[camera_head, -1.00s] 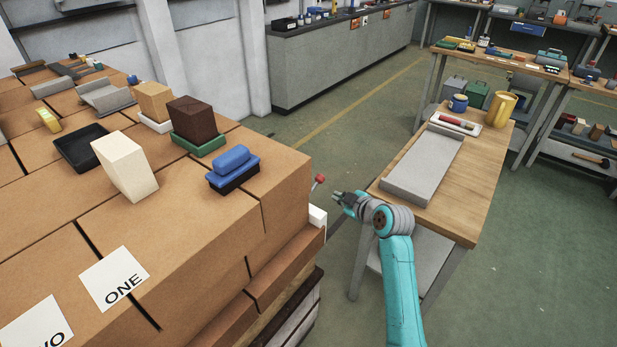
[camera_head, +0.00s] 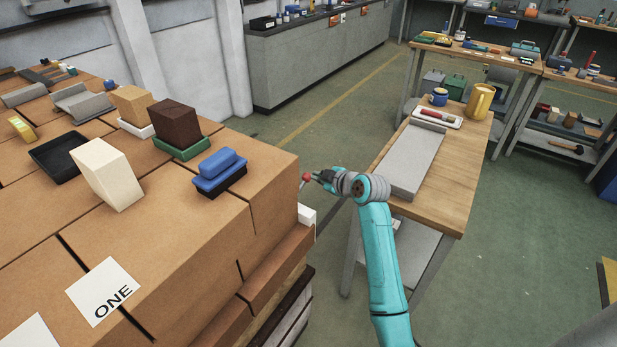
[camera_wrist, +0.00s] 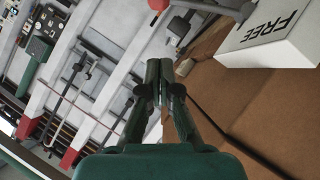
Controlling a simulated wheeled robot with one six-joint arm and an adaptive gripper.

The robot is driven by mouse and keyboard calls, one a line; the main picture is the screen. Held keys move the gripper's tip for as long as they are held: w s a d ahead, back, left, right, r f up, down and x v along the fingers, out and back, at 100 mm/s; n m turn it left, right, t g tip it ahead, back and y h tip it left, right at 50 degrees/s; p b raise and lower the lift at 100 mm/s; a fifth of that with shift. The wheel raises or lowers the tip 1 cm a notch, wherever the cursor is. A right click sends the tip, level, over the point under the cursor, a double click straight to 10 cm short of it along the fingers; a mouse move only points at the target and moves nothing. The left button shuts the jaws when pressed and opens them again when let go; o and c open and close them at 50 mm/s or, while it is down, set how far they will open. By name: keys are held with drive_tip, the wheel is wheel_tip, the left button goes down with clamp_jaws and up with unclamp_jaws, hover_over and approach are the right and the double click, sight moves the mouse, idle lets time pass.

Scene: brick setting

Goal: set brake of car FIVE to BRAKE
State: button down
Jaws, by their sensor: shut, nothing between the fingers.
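My gripper (camera_head: 318,176) is shut and empty, beside the end of the brick-loaded car. A lever with a red knob (camera_head: 306,177) sticks out at that end, very close to the fingertips; I cannot tell whether they touch. In the wrist view the shut fingers (camera_wrist: 160,78) are in the middle, and the red knob (camera_wrist: 158,5) is at the top edge with its grey lever. A white block (camera_wrist: 275,38) marked FREE is at the upper right. In the head view a white block (camera_head: 307,215) shows below the knob. No FIVE or BRAKE label is visible.
Brown bricks (camera_head: 170,250) fill the left, with a card reading ONE (camera_head: 103,291) on top. A wooden table (camera_head: 455,190) with a grey channel (camera_head: 415,160) stands to the right of my arm. Open green floor lies farther right.

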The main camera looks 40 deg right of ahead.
sight(309, 177)
drive_tip(key=x, duration=0.3)
drive_tip(key=d+x, duration=0.1)
drive_tip(key=x, duration=0.2)
drive_tip(key=f+x, duration=0.1)
drive_tip(key=x, duration=0.2)
drive_tip(key=shift+s+d+f, duration=0.15)
drive_tip(key=shift+s, duration=0.1)
drive_tip(key=shift+w+d+f, duration=0.2)
drive_tip(key=shift+d+f, duration=0.1)
drive_tip(key=shift+f, duration=0.2)
